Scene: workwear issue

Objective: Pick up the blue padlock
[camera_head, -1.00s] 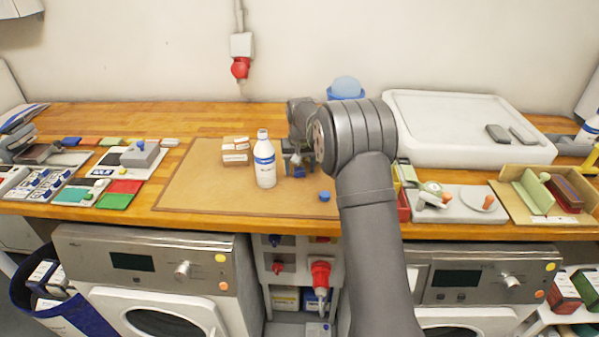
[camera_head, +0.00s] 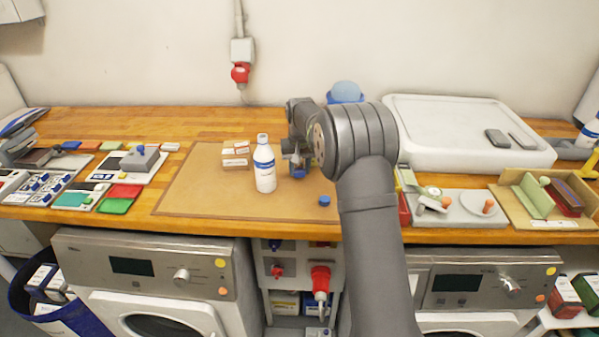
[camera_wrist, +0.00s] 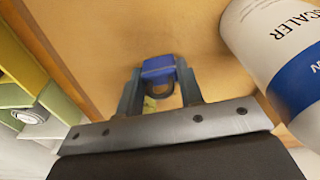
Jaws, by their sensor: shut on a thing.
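The blue padlock (camera_wrist: 158,66) sits between the two fingertips of my gripper (camera_wrist: 160,88) in the wrist view, with a darker shackle part toward the palm. My gripper is shut on it. In the head view the padlock (camera_head: 299,174) shows as a small blue patch under my gripper (camera_head: 295,160), over the brown mat (camera_head: 200,195). My fingers and wrist partly hide it there. I cannot tell whether it touches the mat or hangs just above it.
A white bottle with a blue label (camera_head: 264,170) stands close to the left of my gripper; it looms large in the wrist view (camera_wrist: 285,50). Small cartons (camera_head: 235,155) stand behind it. A blue cap (camera_head: 324,200) lies at the front right. The mat's left part is clear.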

